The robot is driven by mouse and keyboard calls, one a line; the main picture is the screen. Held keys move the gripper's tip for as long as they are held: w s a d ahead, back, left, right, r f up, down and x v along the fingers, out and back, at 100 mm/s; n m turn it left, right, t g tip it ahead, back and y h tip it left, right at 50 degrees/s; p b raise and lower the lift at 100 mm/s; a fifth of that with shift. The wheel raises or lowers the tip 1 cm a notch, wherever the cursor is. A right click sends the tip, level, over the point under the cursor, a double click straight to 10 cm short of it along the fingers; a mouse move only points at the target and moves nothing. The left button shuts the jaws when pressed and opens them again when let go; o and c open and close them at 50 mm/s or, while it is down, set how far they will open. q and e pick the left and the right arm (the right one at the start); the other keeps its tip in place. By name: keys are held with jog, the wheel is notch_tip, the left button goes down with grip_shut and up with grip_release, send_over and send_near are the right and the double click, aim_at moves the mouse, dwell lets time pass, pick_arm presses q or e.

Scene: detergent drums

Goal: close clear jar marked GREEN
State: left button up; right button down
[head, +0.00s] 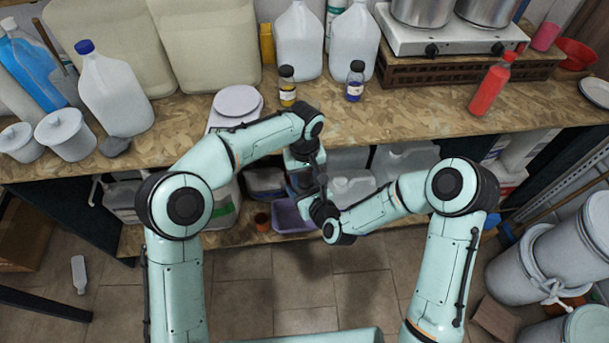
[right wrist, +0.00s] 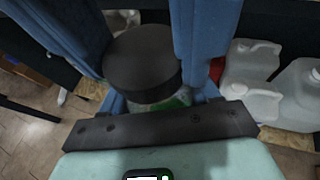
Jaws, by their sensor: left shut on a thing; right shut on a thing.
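A clear jar (right wrist: 160,101) with a green patch shows in the right wrist view between blue fingers. A black lid (right wrist: 143,60) sits over its mouth; I cannot tell whether it is fully seated. My right gripper (head: 311,189) is shut on the jar. My left gripper (head: 303,179) comes from above and is shut on the lid; its blue fingers show on both sides of the lid in the right wrist view. In the head view the grippers meet in front of the workbench, and the jar and lid are mostly hidden.
On the workbench (head: 415,105) stand a yellow-labelled jar (head: 288,92) and a blue-labelled jar (head: 354,88), both dark-capped. A red bottle (head: 490,85) and a white scale (head: 237,101) are nearby. White jugs (right wrist: 250,62) stand on the lower shelf behind the grippers.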

pick_arm(q)
jog(key=o, duration=1.2)
jog(key=shift+r, duration=0.1)
jog(key=shift+r, duration=2.2)
jog(key=o, duration=0.5)
notch_tip(320, 180, up, 12)
